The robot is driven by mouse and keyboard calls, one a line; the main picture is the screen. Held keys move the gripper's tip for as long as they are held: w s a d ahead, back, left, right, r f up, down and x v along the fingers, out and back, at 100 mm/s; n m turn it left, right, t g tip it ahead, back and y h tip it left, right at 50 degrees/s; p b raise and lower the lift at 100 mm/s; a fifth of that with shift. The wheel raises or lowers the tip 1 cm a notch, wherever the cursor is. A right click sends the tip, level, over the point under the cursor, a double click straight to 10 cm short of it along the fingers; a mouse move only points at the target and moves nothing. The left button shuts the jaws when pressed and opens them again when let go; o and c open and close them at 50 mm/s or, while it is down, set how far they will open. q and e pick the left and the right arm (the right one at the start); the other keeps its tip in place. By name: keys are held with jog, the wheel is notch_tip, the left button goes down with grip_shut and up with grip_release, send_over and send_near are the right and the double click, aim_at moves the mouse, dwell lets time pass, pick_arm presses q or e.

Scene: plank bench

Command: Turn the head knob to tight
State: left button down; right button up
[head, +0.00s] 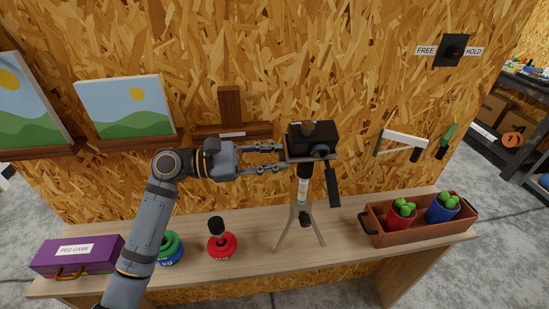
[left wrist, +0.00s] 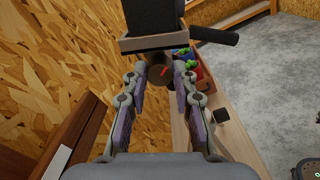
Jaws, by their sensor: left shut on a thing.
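A black camera (head: 318,138) sits on top of a small tripod (head: 301,232) on the bench. A black pan handle (head: 333,187) hangs down on the tripod's right side. My left gripper (head: 284,160) reaches in from the left, its fingers level with the tripod head just under the camera. In the left wrist view, a round dark head knob (left wrist: 159,75) with a red mark lies between the fingertips, and the fingers are closed on it. The head knob is hidden in the head view. I cannot read any tight marking. My right gripper is not in view.
A brown tray (head: 418,228) with red and blue cups is at right. A FREE/HOLD switch (head: 452,50) is on the wall.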

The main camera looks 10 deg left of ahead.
pick_arm(q)
jog(key=shift+m, duration=0.6)
jog(key=c, duration=1.3)
grip_release()
jog(key=shift+c, duration=0.2)
jog(key=v, duration=1.2)
